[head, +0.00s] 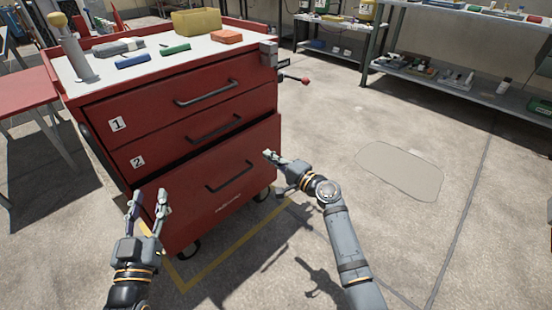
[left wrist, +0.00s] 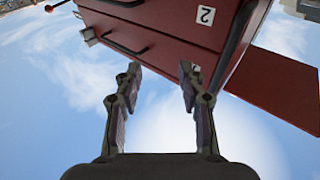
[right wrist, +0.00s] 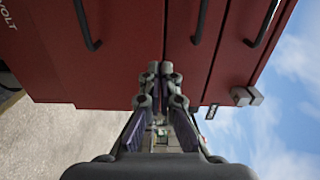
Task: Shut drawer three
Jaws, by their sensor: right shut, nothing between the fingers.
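Drawer three (head: 217,201) is the deep bottom drawer of the red tool cart. It stands partly out, with a dark gap above its front. My left gripper (head: 147,203) is open and empty before the drawer's left end. Its spread fingers show in the left wrist view (left wrist: 158,85).
Drawers marked 1 (head: 175,105) and 2 (head: 190,137) sit above, shut. The cart's white top (head: 105,62) holds a yellow bin (head: 196,21) and several small tools. A steel shelf (head: 455,80) stands at the back right.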

